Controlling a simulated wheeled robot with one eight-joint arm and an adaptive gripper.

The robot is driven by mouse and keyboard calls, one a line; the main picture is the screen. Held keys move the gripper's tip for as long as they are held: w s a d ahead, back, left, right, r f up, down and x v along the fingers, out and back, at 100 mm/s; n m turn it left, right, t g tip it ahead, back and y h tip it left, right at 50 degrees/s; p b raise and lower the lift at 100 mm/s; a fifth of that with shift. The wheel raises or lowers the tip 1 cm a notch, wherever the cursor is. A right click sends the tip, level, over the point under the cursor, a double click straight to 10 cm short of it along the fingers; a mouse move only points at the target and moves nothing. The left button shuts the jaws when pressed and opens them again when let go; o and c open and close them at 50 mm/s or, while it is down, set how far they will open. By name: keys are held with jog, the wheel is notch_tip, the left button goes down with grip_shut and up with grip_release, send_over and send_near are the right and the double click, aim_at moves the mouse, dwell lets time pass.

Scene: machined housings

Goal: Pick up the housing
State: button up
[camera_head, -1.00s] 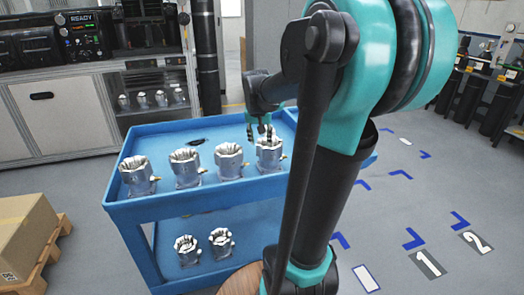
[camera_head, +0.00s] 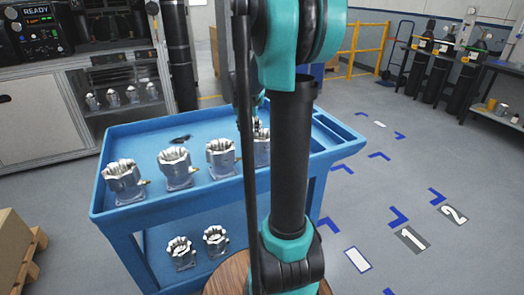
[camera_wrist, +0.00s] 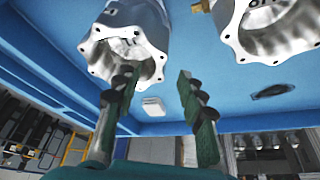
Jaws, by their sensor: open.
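Several silver housings with scalloped open tops stand in a row on the blue cart's top (camera_head: 150,146). The rightmost housing (camera_head: 262,147) is partly hidden behind my arm; the neighbouring housing (camera_head: 222,158) stands to its left. My gripper (camera_head: 257,124) is mostly hidden by the arm in the head view, close to the rightmost housing. In the wrist view my gripper (camera_wrist: 156,80) is open, with nothing between its fingers. One finger overlaps the rim of a near housing (camera_wrist: 125,50); contact cannot be told. Another housing (camera_wrist: 268,28) shows at upper right.
More housings (camera_head: 181,252) stand on the cart's lower shelf. A dark oval (camera_head: 181,138) lies on the cart top behind the row. A cardboard box (camera_head: 14,245) is at left. Marked floor (camera_head: 385,205) is open to the right.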

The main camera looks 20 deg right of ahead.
aim_at(250, 135)
jog(key=shift+x, duration=3.4)
jog(key=shift+s, duration=0.1)
jog(key=shift+c, duration=0.5)
grip_shut()
